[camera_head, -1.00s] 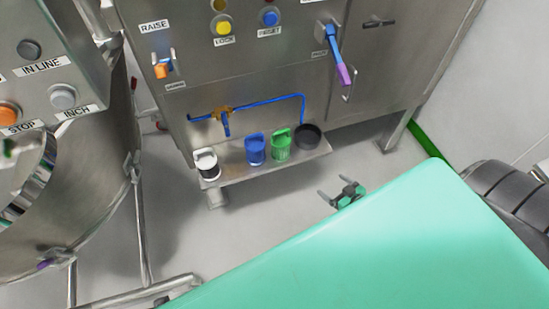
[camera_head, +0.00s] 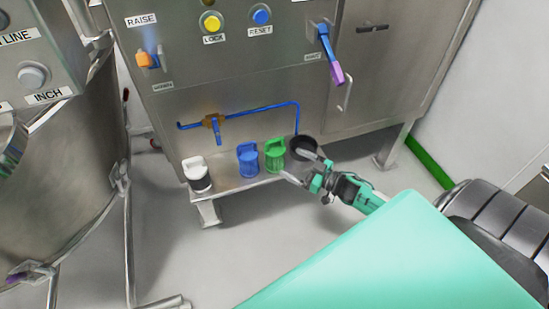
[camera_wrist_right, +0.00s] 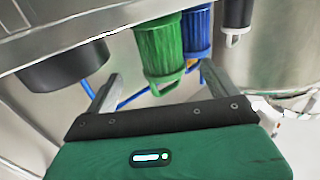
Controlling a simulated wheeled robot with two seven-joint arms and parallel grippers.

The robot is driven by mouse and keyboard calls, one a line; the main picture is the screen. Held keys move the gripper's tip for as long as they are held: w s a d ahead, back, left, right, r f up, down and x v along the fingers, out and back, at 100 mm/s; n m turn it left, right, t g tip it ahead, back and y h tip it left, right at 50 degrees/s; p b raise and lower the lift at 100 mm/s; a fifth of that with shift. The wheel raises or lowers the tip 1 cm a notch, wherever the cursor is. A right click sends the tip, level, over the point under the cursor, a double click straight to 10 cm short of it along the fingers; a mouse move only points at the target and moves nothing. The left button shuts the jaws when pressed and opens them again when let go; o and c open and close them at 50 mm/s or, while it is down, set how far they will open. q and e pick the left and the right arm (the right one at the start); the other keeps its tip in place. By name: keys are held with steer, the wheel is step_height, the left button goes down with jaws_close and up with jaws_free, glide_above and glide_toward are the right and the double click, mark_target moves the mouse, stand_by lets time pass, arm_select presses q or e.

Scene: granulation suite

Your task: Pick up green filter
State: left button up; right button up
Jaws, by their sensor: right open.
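The green filter (camera_head: 275,154) stands upright on a low metal shelf, its handle on top, between the blue filter (camera_head: 248,160) and a black round cup (camera_head: 302,148). My right gripper (camera_head: 291,164) is open and empty, its fingers pointing at the green filter from the right front. In the right wrist view, which looks upside down, the green filter (camera_wrist_right: 162,48) shows between and beyond the two finger tips (camera_wrist_right: 161,68). I cannot tell whether a finger touches it. My left gripper is not in view.
A white-and-black filter (camera_head: 197,175) stands at the left end of the shelf (camera_head: 226,184). A blue pipe with a brass valve (camera_head: 213,122) runs on the cabinet wall behind. A steel vessel (camera_head: 65,190) is at the left. The floor before the shelf is clear.

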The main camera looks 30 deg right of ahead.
mark_target(284, 159)
steer(key=shift+b+x, duration=0.45)
steer(key=shift+x, duration=3.3)
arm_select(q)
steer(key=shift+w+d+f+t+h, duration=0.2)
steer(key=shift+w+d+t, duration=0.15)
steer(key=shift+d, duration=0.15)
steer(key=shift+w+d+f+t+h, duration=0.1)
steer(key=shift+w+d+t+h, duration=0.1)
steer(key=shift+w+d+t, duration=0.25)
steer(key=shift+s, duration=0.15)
arm_select(e)
steer(key=shift+c, duration=0.4)
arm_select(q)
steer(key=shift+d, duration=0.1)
arm_select(e)
steer(key=c, duration=1.1)
